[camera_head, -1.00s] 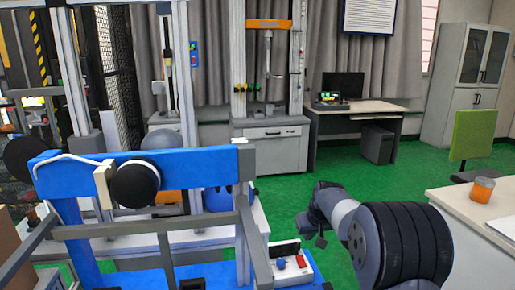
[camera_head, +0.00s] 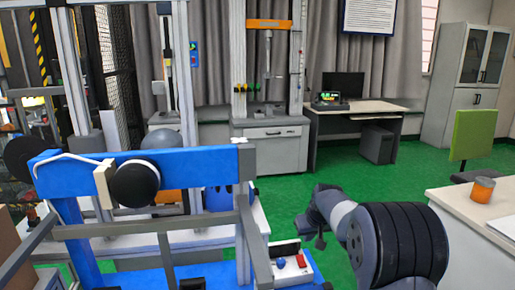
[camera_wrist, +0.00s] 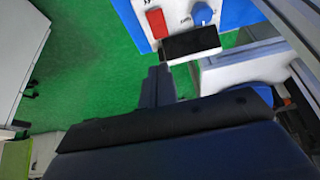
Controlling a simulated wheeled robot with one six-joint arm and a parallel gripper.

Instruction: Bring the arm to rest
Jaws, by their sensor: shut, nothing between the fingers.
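My arm reaches up from the lower right of the head view, bent over at the top, with my gripper (camera_head: 320,243) hanging downward over the green floor. In the wrist view my gripper (camera_wrist: 159,75) is shut, its fingers together with nothing held. The control box (camera_head: 291,264) of the blue drop tower (camera_head: 180,170) stands left of my gripper in the head view. In the wrist view the control box (camera_wrist: 178,10) shows a red switch and a blue knob close beyond the fingertips. I cannot tell whether the fingertips touch it.
A white table (camera_head: 470,222) with an orange jar (camera_head: 482,190) stands at the right. A green chair (camera_head: 472,136) is behind it. A desk with a monitor (camera_head: 343,84) and a grey testing machine (camera_head: 272,140) stand at the back. The green floor between is clear.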

